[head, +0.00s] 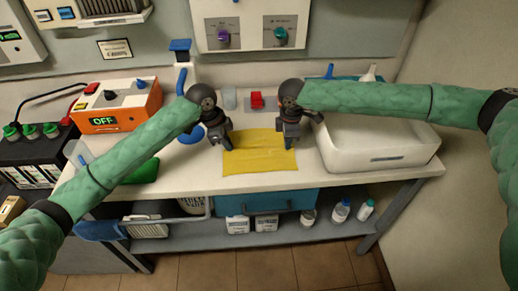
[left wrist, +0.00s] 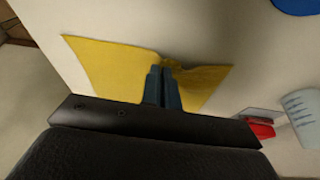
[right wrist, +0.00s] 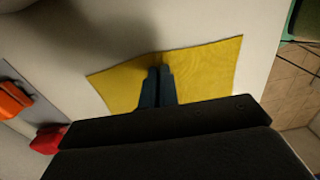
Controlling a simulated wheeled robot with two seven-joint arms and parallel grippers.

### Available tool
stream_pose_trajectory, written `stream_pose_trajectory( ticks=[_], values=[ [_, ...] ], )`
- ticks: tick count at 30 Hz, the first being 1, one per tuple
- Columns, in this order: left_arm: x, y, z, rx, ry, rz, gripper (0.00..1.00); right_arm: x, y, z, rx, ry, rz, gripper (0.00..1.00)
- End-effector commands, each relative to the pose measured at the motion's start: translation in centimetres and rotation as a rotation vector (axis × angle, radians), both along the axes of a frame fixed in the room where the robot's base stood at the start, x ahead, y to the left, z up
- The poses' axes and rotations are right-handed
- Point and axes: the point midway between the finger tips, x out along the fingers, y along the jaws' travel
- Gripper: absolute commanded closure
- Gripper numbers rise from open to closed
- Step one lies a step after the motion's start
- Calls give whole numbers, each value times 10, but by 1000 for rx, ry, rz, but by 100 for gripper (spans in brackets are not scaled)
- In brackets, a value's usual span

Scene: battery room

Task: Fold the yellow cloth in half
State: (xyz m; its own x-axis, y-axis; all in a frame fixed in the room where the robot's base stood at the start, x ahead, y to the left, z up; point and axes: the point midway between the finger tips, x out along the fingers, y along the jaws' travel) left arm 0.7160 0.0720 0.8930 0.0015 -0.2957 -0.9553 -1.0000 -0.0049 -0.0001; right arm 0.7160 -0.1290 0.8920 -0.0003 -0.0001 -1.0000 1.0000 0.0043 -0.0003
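The yellow cloth (head: 259,156) lies on the white bench top, roughly rectangular with some creases. My left gripper (head: 227,146) is at its left edge and my right gripper (head: 289,146) is at its right edge. In the left wrist view, the left fingers (left wrist: 164,70) are closed on the cloth (left wrist: 105,65), which bunches up beside the fingertips. In the right wrist view, the right fingers (right wrist: 160,70) are together at the edge of the cloth (right wrist: 210,70), which looks pinched there. Parts of the cloth under the grippers are hidden.
A white bin (head: 380,145) stands close to the right of the cloth. A red-topped device (head: 257,100) sits behind the cloth. The bench's front edge is close.

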Motion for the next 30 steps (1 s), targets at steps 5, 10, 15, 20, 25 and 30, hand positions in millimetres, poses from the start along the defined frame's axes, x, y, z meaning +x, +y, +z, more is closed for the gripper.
stream_pose_trajectory(
  ticks=[5,10,15,20,25,30],
  values=[
    [0,0,-1,1,1,0,100,0,0,0,0,0,0,100],
    [0,0,1,1,1,0,100,0,0,1,0,0,0,100],
    [0,0,7,1,1,0,100,0,0,7,0,0,0,100],
    [0,0,17,0,0,0,100,0,0,17,0,0,0,100],
    [0,0,30,0,0,0,100,0,0,30,0,0,0,100],
    [0,0,40,0,0,0,100,0,0,41,0,0,0,100]
  ],
)
